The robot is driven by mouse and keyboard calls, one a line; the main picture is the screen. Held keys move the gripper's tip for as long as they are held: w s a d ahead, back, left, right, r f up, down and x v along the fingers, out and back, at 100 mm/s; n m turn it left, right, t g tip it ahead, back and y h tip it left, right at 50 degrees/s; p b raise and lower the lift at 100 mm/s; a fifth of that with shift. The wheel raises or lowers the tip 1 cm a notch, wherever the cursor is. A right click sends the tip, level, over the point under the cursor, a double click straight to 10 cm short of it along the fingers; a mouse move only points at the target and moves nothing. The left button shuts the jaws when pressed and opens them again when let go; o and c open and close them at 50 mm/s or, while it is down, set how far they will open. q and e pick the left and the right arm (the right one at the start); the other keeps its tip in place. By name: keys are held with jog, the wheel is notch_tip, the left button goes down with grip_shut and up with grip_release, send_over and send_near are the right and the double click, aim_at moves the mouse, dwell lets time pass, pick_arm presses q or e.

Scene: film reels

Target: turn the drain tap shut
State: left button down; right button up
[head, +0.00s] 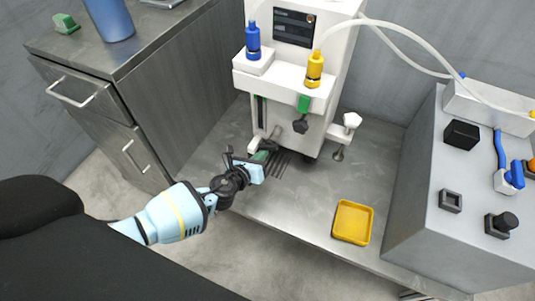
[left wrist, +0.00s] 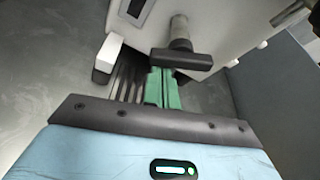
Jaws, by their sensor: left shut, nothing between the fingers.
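My left gripper (head: 262,156) is shut and empty, low at the front left of the white machine (head: 325,75). Its green fingertips (left wrist: 162,80) lie together in the left wrist view. Just beyond them, a black crossbar handle on a round grey stem (left wrist: 180,40) comes out of the machine; it looks like the drain tap. The bar lies roughly level in that view, and I cannot tell whether it touches the fingertips. In the head view the gripper partly hides this spot, and I cannot clearly pick out the handle. My right gripper is not in view.
Dark drain slots (head: 280,164) lie below. A yellow tray (head: 353,222) sits on the grey bench. A cabinet (head: 160,85) stands left, a grey block with fittings (head: 420,215) right.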

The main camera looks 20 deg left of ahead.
pick_arm(q)
jog(key=shift+a+r+m+y+p, duration=0.3)
jog(key=shift+m+y+p, duration=0.3)
jog(key=shift+m+p, duration=0.4)
